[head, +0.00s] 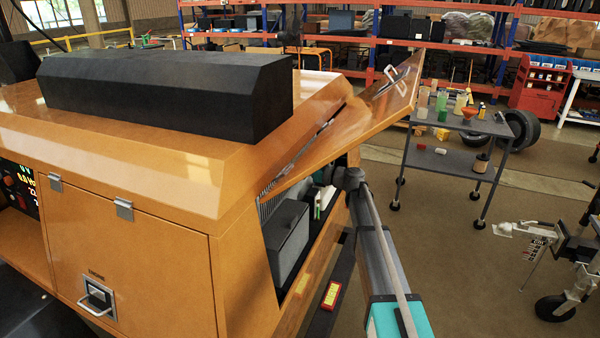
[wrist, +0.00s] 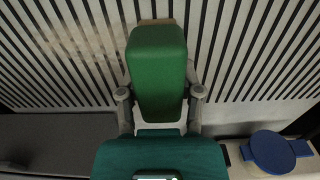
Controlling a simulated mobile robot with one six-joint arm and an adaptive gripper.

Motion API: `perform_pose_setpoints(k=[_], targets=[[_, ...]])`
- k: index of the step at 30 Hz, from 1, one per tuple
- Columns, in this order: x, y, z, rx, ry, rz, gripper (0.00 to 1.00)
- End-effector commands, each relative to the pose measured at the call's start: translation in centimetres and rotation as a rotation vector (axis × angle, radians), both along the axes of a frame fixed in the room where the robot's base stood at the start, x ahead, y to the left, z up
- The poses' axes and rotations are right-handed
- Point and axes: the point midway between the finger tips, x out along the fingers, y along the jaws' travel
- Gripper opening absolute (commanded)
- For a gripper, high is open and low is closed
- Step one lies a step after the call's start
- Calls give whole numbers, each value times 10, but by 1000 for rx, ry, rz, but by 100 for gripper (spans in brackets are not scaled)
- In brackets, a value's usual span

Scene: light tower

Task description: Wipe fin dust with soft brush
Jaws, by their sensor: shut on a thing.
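In the wrist view my gripper (wrist: 160,96) is shut on a green block-shaped brush (wrist: 157,65), one grey finger on each side. A thin tan edge shows at its far end. Beyond it are the pale upright fins (wrist: 235,50) with dark gaps. A faint brownish dust patch (wrist: 75,42) lies on the fins to the left of the brush. I cannot tell whether the brush touches the fins. In the head view my arm reaches into the open side of the orange housing (head: 150,250); the fins (head: 268,205) show just inside, and my gripper is mostly hidden.
A raised orange door (head: 385,95) hangs above my arm. A grey box (head: 288,240) sits inside the opening. A blue round cap (wrist: 272,152) is at the lower right in the wrist view. A grey cart (head: 460,122) with bottles stands apart on the right.

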Motion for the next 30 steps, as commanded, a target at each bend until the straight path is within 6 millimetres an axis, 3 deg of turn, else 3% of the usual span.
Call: perform_pose_setpoints(k=[9,30], targets=[[18,-4,0,0,0,0,9],[18,-6,0,0,0,0,8]])
